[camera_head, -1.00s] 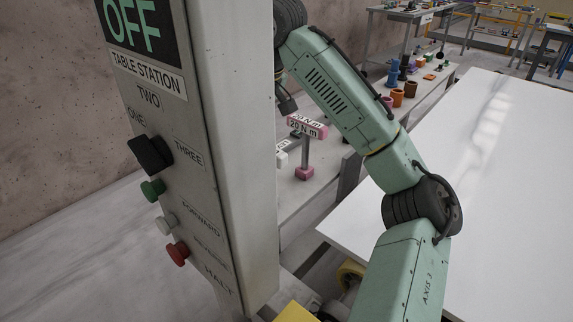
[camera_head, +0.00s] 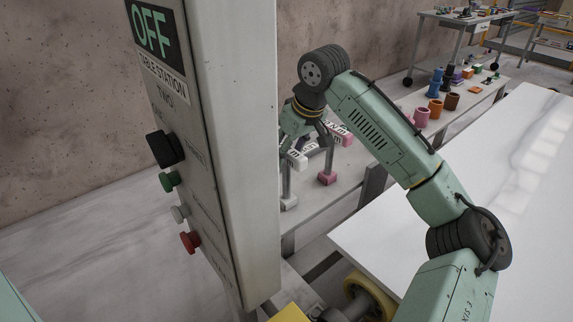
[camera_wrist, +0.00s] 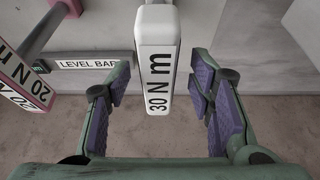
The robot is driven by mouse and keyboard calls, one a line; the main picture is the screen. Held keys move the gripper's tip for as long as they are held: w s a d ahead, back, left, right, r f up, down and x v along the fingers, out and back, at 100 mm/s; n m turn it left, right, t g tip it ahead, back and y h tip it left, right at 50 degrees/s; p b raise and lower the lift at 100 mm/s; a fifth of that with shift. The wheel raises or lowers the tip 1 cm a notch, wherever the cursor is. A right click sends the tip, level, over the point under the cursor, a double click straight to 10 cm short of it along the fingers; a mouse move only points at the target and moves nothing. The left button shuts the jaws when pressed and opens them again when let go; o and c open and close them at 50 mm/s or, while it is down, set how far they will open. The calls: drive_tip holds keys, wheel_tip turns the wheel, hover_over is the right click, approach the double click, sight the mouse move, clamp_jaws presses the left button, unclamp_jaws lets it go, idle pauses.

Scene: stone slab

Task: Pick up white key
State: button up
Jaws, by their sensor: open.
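The white key (camera_wrist: 157,62) has a white bar head marked "30 N m" and fills the upper middle of the wrist view. In the head view, part of its white head (camera_head: 297,160) shows below my gripper, and its grey stem runs down to a white foot. I see gaps between both fingers and the key. In the head view, my gripper (camera_head: 304,130) is partly hidden by the control panel.
A pink "20 N m" key (camera_head: 327,178) stands close right of the white key; it is at left in the wrist view (camera_wrist: 20,85). A "LEVEL BAR" label (camera_wrist: 87,64) is nearby. The control panel (camera_head: 235,150) stands left. Coloured cups (camera_head: 435,108) stand farther along the bench.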

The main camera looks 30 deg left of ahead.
sight(286, 178)
drive_tip(key=shift+p+x, duration=0.35)
drive_tip(key=shift+x, duration=1.45)
drive_tip(key=shift+c, duration=0.5)
clamp_jaws()
drive_tip(key=shift+w, duration=0.1)
